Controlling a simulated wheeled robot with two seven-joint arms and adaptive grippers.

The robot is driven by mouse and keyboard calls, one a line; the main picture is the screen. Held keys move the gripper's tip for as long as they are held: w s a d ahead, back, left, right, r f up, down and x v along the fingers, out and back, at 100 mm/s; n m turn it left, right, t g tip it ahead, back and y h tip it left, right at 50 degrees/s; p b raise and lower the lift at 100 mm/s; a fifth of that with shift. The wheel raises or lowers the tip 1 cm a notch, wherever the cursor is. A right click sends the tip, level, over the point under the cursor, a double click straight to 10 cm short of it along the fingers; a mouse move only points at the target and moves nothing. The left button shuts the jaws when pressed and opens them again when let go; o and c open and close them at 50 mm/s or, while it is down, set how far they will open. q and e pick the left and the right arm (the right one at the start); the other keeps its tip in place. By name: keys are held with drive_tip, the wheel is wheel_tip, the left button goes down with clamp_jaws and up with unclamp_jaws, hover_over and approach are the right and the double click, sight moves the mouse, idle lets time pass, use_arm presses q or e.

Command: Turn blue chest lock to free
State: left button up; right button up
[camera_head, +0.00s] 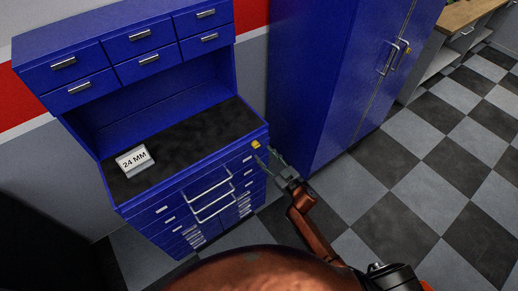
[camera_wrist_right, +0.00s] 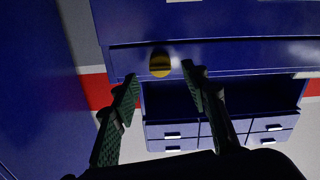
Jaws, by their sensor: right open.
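The blue chest (camera_head: 150,200) stands below the blue upper drawers, with a dark top. Its small yellow lock (camera_head: 256,144) sits at the upper right corner of the chest front. I cannot tell which way the lock is turned. My left gripper is not in view.
A tall blue cabinet (camera_head: 325,80) with handles stands to the right of the chest. A wooden-topped bench (camera_head: 468,14) is at the far right. The checkered floor (camera_head: 420,190) at the right is clear.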

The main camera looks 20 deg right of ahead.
sight(256, 145)
drive_tip(key=x, duration=0.5)
clamp_jaws()
idle(0.5)
